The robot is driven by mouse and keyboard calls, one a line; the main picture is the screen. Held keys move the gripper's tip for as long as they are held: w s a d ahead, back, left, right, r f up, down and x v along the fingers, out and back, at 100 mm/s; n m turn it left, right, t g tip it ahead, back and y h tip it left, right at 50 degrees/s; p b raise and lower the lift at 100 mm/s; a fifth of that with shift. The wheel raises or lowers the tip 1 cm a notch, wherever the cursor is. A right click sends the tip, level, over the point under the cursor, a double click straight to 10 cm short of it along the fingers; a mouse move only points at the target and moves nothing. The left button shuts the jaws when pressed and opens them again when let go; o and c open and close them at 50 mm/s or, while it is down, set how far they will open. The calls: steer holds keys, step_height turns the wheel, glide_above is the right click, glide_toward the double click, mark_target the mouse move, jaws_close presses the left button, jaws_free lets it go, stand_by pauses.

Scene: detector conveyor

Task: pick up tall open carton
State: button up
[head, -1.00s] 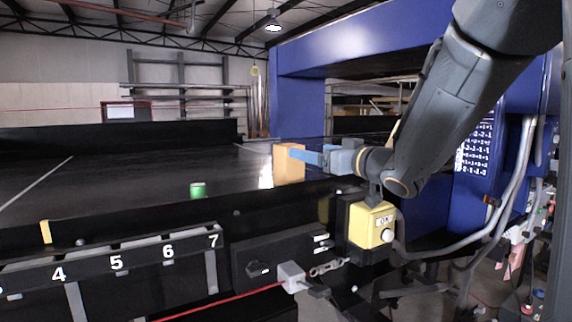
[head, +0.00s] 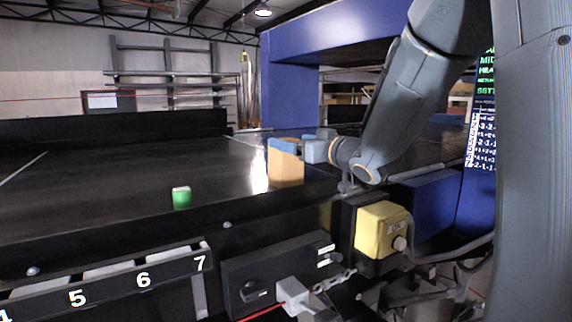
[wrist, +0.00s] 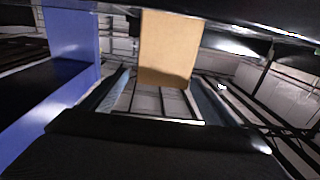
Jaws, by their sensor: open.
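The tall carton (head: 287,172) is tan-orange and stands upright on the black conveyor, near its front edge. My gripper (head: 284,146) is at the carton's upper part in the head view, with a blue-grey finger crossing in front of its top. In the wrist view the carton (wrist: 167,45) shows as a tan panel between the two spread fingers (wrist: 158,78). The fingers are open. I cannot tell whether either one touches the carton. The carton's open top is not clearly visible.
A small green can with a pale top (head: 181,198) stands on the belt to the left. A yellow switch box (head: 381,230) is on the front rail below my arm. A blue frame (head: 290,95) rises behind.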

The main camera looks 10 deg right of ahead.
steer(key=shift+p+x, duration=0.5)
steer(key=shift+x, duration=1.35)
steer(key=shift+a+f, duration=0.15)
steer(key=shift+c, duration=0.3)
steer(key=c, duration=1.3)
